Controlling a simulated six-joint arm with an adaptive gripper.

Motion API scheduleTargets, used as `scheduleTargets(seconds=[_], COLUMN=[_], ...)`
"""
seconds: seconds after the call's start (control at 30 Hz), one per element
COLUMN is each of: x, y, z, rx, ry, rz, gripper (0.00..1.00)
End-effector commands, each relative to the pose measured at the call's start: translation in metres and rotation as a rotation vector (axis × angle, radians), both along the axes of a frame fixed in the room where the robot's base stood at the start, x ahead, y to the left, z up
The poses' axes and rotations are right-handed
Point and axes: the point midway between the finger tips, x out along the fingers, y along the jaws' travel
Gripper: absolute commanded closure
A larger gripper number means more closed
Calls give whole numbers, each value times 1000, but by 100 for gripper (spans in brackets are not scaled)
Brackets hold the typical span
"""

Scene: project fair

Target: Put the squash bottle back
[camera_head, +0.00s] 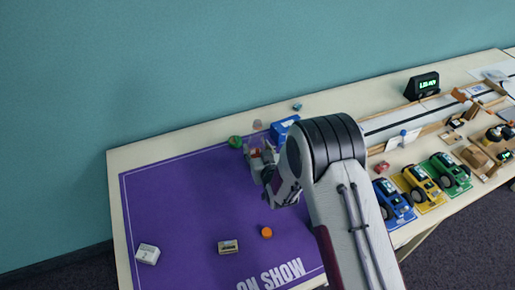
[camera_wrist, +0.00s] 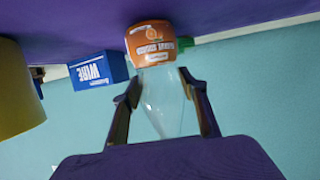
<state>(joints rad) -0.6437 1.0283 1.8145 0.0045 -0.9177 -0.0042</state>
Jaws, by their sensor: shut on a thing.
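The squash bottle (camera_wrist: 152,45) is clear with an orange label and tapers towards its neck. It shows upside down in the wrist view, where the purple mat is at the top, so it stands roughly upright. My gripper (camera_wrist: 165,95) is shut on its clear narrower part, one finger on each side. In the head view my gripper (camera_head: 262,160) is over the back right part of the purple mat (camera_head: 190,200), and the bottle is mostly hidden there. I cannot tell whether its base touches the mat.
A blue box (camera_head: 283,127) marked WIRE is close by, with a green object (camera_head: 235,142) to its left. An orange round thing (camera_head: 266,232), a small box (camera_head: 228,246) and a white box (camera_head: 147,254) lie on the mat. Toy cars (camera_head: 393,203) stand right. The mat's left middle is clear.

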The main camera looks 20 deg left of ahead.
Motion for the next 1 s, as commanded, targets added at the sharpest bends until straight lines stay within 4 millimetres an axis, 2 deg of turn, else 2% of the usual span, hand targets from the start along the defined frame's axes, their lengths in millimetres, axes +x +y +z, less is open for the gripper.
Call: scheduleTargets(seconds=[0.27, 0.3, 0.37, 1.0], x=[0, 0, 0, -4], y=[0, 0, 0, -3], z=[-3, -3, -3, 3], rx=[0, -1, 0, 0], ry=[0, 1, 0, 0], rz=[0, 0, 0, 0], gripper=[83, 55, 41, 41])
